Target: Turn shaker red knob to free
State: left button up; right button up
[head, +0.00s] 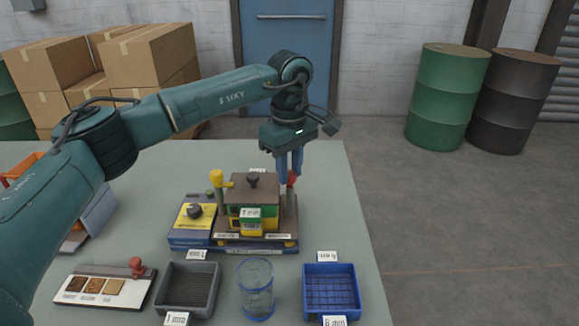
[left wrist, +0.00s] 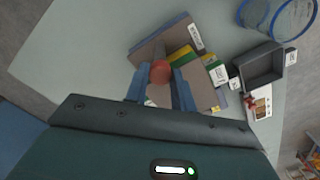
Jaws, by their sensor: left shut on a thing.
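The shaker (head: 251,188) stands on the table, a stack of green and yellow layers under a brown lid with a dark knob. The red knob (head: 292,177) tops a post at its right side. My left gripper (head: 289,181) points down from above with its blue fingers shut on the red knob. In the left wrist view the round red knob (left wrist: 160,72) sits between the two fingertips. A yellow knob (head: 216,178) is on the shaker's left post. The red knob's marked position cannot be read. My right gripper is not in view.
A yellow-topped box with a dark dial (head: 195,211) adjoins the shaker's left. In front are a grey tray (head: 188,264), a clear cylinder (head: 257,287) and a blue tray (head: 331,268). A sample board (head: 104,287) lies front left.

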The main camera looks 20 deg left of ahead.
aim_at(290, 173)
pick_arm(q)
jog(key=o, duration=1)
notch_tip(290, 173, up, 13)
jog(key=shift+r, duration=0.1)
